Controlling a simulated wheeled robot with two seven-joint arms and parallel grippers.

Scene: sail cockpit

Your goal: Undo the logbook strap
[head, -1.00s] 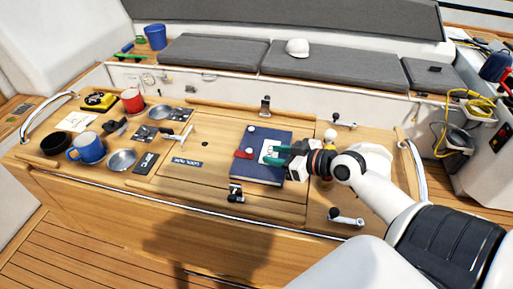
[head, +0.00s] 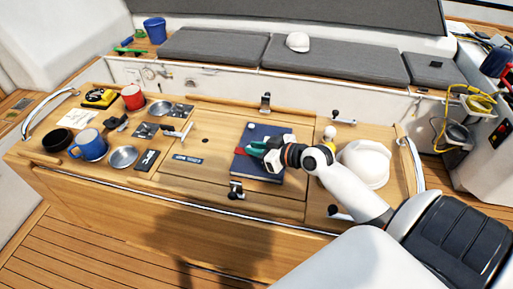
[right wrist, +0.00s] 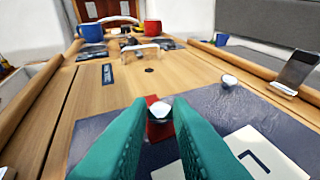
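The dark blue logbook (head: 244,168) lies flat on the wooden table, with a pale label (right wrist: 262,152) on its cover. Its red strap (right wrist: 153,128) runs over the cover and carries a light, faceted stud (right wrist: 160,106). My right gripper (head: 257,149) is low over the book, coming from the right. In the right wrist view its teal fingertips (right wrist: 160,103) stand on both sides of the stud, which fills the gap between them. The head view hides the stud behind the fingers. My left gripper is in neither view.
A blue mug (head: 91,145), red mug (head: 132,97) and metal bowl (head: 123,157) stand at left.

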